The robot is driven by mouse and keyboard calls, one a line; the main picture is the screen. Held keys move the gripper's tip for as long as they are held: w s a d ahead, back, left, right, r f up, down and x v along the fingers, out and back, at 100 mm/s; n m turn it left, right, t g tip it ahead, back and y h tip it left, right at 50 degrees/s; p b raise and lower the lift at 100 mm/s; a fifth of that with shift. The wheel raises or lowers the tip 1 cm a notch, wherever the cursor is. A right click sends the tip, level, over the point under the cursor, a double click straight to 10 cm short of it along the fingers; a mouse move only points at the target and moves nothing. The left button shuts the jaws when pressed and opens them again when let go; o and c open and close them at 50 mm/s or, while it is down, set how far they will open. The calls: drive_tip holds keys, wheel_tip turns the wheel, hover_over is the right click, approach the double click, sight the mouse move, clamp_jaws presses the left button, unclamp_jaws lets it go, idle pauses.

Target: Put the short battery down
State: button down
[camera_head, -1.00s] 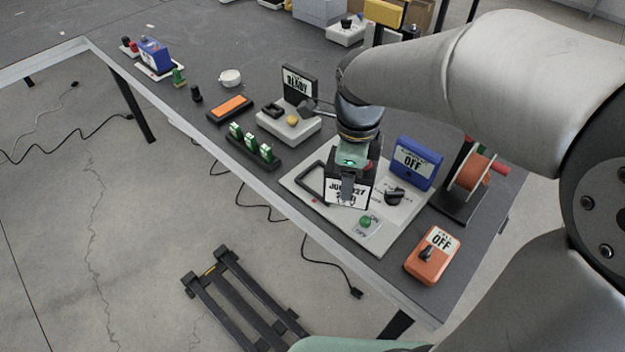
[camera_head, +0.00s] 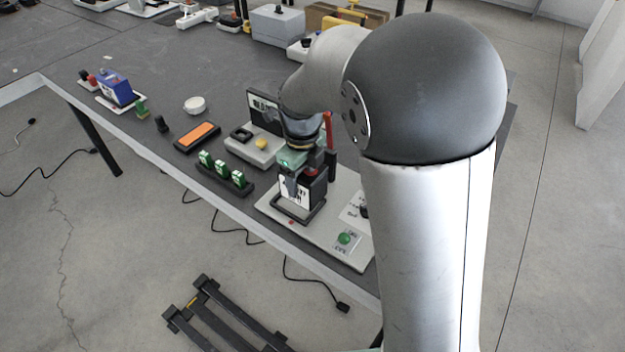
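My gripper (camera_head: 291,184) points down over the left part of a light grey board (camera_head: 335,243). It appears shut on a black block with a white printed label (camera_head: 305,194), which I take to be the short battery. The block is upright and at the black rectangular frame (camera_head: 291,214) on the board. The frame's front edge shows below the block. I cannot tell whether the block's underside touches the board. My arm hides the right part of the board.
Left of the board stand a black rack with green-and-white pieces (camera_head: 222,176), a grey unit with a yellow button (camera_head: 262,144) and an orange-topped tray (camera_head: 197,137). A green button (camera_head: 344,239) is on the board's front. The table's front edge is close.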

drive_tip(key=w+f, duration=0.1)
drive_tip(key=w+a+f, duration=0.1)
drive_tip(key=f, duration=0.1)
drive_tip(key=w+f, duration=0.1)
drive_tip(key=f, duration=0.1)
drive_tip(key=shift+w+a, duration=0.25)
drive_tip(key=shift+w, duration=0.1)
drive_tip(key=shift+f, duration=1.3)
drive_tip(key=shift+f, duration=0.15)
drive_tip(key=shift+c, duration=1.8)
unclamp_jaws()
drive_tip(key=shift+f, duration=0.1)
